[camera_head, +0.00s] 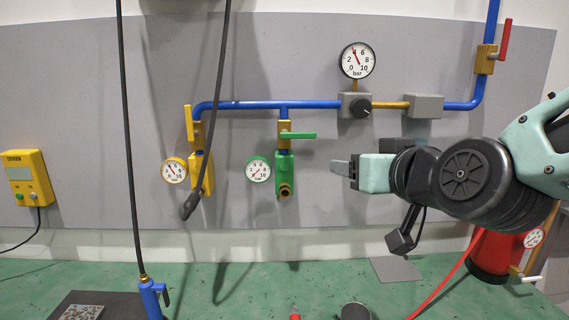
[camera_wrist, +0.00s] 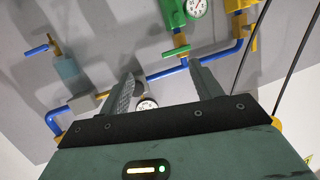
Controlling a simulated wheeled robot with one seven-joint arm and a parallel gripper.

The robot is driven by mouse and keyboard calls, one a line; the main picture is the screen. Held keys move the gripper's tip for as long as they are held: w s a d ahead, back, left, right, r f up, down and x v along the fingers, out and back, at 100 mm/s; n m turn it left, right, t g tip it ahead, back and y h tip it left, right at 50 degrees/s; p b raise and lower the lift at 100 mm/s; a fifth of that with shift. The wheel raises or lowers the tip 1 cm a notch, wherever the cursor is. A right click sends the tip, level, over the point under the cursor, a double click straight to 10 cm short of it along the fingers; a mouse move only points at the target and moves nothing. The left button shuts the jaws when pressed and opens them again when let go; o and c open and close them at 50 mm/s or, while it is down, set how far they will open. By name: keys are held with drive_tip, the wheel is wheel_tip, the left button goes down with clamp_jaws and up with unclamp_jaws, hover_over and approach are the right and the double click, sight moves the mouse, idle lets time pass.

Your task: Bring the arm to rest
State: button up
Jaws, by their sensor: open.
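My gripper (camera_head: 342,168) is at the right in the head view, pointing left in front of the grey wall panel (camera_head: 70,95), with nothing between its fingers. In the wrist view my gripper (camera_wrist: 165,88) shows its two fingers spread wide apart and empty. The fingertips look apart from the piping in the head view, though the depth gap to the wall is hard to tell.
Blue pipe (camera_head: 250,104) with a green valve (camera_head: 284,160), a yellow valve (camera_head: 200,165) and a pressure gauge (camera_head: 357,60) runs along the wall. Two dark hoses (camera_head: 128,140) hang at the left. A red tank (camera_head: 492,255) stands below my arm. A blue tool (camera_head: 152,297) is at the front left.

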drive_tip(key=s+a+f+n+g+y, duration=0.25)
drive_tip(key=s+a+f+g, duration=0.3)
drive_tip(key=f, duration=0.35)
drive_tip(key=s+d+f+n+g+h, duration=0.1)
drive_tip(key=s+f+g, duration=0.3)
drive_tip(key=s, duration=0.4)
drive_tip(key=s+d+f+n+g+h+b, duration=0.1)
drive_tip(key=s+d+f+g+h, duration=0.3)
drive_tip(key=s, duration=0.5)
wheel_tip(320, 180, down, 2)
drive_tip(key=shift+f+n+g+b, duration=0.3)
drive_tip(key=shift+n+g, duration=0.25)
drive_tip(key=shift+n, duration=0.2)
